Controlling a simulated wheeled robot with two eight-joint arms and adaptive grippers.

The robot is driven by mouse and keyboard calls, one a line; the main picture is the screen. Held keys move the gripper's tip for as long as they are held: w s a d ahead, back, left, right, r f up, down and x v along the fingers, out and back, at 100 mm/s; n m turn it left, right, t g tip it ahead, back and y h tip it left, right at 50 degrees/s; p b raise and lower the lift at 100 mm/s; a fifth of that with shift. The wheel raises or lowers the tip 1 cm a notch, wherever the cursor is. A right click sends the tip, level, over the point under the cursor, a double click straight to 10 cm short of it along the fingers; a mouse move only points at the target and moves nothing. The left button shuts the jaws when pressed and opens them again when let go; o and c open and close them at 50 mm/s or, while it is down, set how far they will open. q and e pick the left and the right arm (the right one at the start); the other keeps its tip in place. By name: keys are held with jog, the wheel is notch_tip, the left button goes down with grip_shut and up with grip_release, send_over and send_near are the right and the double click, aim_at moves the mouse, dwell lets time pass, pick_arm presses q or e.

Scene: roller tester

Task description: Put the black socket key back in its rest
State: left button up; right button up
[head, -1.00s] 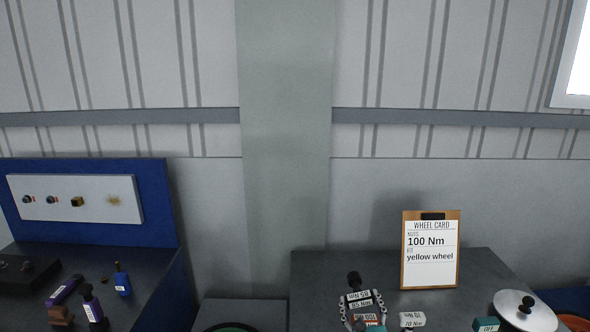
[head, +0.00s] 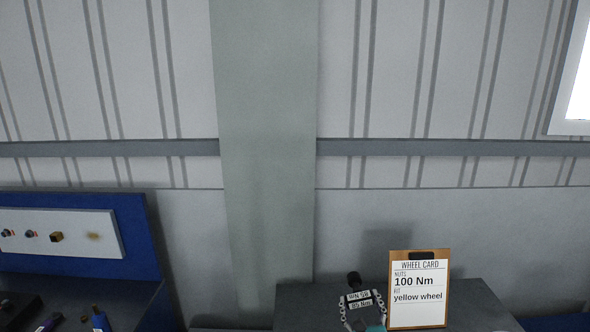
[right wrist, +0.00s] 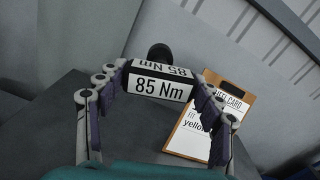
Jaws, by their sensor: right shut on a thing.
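A black key with white 85 Nm labels (right wrist: 160,88) and a dark round knob at its far end is held between the fingers of my right gripper (right wrist: 158,92). I take it to be the black socket key. In the head view, my right gripper (head: 361,310) shows at the bottom edge with the labelled key (head: 359,297) upright between its chain-like fingers, in front of the grey bench. The key's lower part is hidden or out of frame. I cannot make out its rest in either view. My left gripper is not in view.
A wheel card on a clipboard (head: 419,290) stands on the grey bench (head: 470,297), close right of my right gripper. At left, a blue board (head: 137,235) with a white panel (head: 75,242) backs a dark bench.

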pick_arm(q)
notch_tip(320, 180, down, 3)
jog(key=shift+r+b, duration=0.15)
jog(key=shift+b, duration=0.8)
pick_arm(e)
notch_tip(320, 180, down, 3)
jog(key=shift+a+r, duration=0.1)
jog(key=shift+r, duration=0.05)
